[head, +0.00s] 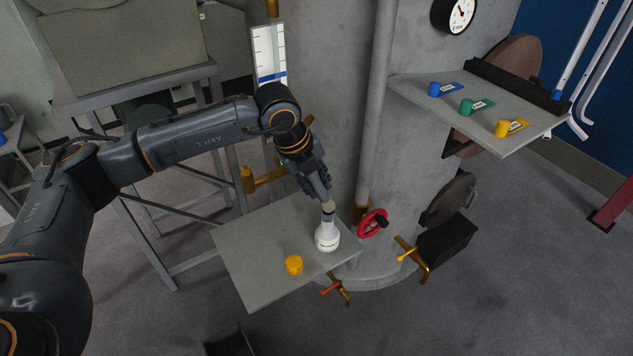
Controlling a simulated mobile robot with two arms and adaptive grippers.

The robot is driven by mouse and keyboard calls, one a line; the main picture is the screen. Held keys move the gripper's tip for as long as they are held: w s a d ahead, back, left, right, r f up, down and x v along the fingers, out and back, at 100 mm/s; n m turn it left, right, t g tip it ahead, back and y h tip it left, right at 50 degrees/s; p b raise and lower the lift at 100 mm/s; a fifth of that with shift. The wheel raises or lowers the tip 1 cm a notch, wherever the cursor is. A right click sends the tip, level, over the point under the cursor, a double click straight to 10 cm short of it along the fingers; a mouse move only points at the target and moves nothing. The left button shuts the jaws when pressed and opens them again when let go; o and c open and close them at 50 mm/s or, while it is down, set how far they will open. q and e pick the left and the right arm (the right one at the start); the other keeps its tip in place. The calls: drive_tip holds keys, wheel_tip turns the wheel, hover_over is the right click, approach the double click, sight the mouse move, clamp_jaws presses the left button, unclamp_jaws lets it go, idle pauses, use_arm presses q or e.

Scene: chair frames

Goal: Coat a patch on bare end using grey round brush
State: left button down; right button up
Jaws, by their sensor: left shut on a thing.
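My left gripper (325,198) points down over a small grey shelf. It is shut on a small pale beige piece (328,208) right at the mouth of a white bottle; whether this is part of the bottle or a separate tool such as a brush, I cannot tell. The white bottle (327,238) stands upright on the shelf (250,255), with a round body, a narrow neck and a dark label line. An orange cap (294,265) lies apart, left of and nearer than the bottle. No grey round brush or bare end can be clearly made out. My right gripper is not in view.
A concrete column (340,110) with a pipe, a red handwheel (373,223) and yellow-handled valves stands close behind the shelf. A higher shelf (520,135) at the right bears blue, green and yellow pots with tags. A grey metal frame (165,250) stands at left.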

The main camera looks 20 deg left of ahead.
use_arm(q)
drive_tip(key=shift+f+b, duration=0.3)
idle(0.5)
drive_tip(key=shift+s+f+b, duration=0.1)
drive_tip(key=shift+f+b, duration=0.05)
drive_tip(key=shift+b, duration=0.15)
idle(1.5)
wheel_tip(320, 180, up, 2)
drive_tip(key=shift+r+p, duration=0.1)
drive_tip(key=shift+p, duration=0.45)
drive_tip(key=shift+r+p, duration=1.15)
drive_tip(key=shift+r, duration=1.35)
